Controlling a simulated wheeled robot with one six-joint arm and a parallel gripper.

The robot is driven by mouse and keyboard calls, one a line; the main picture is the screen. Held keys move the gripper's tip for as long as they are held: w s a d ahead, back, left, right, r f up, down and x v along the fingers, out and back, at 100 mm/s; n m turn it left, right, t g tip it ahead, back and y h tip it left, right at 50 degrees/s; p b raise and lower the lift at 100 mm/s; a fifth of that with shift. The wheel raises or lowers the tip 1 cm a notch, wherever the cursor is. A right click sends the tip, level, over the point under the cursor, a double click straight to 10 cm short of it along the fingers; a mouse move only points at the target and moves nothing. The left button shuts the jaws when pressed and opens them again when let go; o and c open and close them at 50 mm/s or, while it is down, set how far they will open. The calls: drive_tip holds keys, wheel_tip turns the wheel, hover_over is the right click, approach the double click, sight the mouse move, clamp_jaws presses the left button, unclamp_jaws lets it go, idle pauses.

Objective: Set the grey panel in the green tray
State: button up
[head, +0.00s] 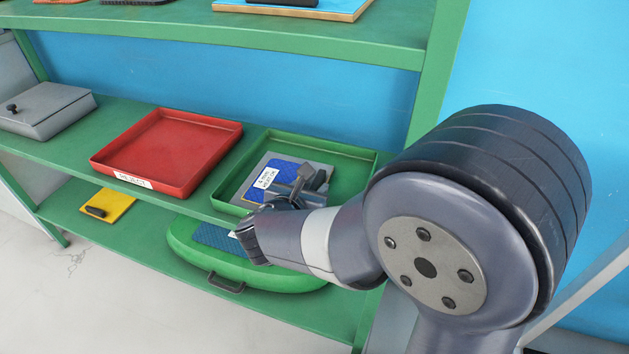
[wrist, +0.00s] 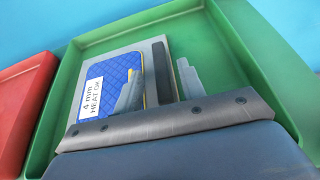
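The grey panel (head: 262,164) carries a blue patch and a white label, and it lies inside the green tray (head: 350,180) on the middle shelf. In the wrist view the panel (wrist: 112,72) looks flat on the floor of the tray (wrist: 222,55), towards its left side. My gripper (head: 310,180) is over the panel. In the wrist view its two fingers (wrist: 160,78) stand apart on either side of the panel's black handle (wrist: 162,70), with gaps showing beside the handle. The near part of the panel is hidden behind my gripper.
A red tray (head: 165,152) with a white label stands left of the green tray. A grey box (head: 45,110) is farther left. Below are a green case (head: 275,278) and a yellow panel (head: 107,206). An upper shelf (head: 330,46) hangs above, and a post (head: 437,75) rises at right.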

sight(315, 184)
drive_tip(key=p+v, duration=0.1)
drive_tip(key=v, duration=0.7)
drive_tip(key=shift+s+a+r, duration=0.1)
drive_tip(key=shift+s+r, duration=0.05)
drive_tip(key=shift+s, duration=0.15)
drive_tip(key=b+x, duration=0.2)
drive_tip(key=x, duration=1)
drive_tip(key=shift+w+f, duration=0.1)
drive_tip(key=shift+f, duration=0.1)
wheel_tip(315, 184, up, 2)
drive_tip(key=shift+r+p, duration=0.1)
drive_tip(key=shift+p, duration=0.3)
drive_tip(key=shift+r, duration=0.55)
drive_tip(key=shift+f, duration=0.1)
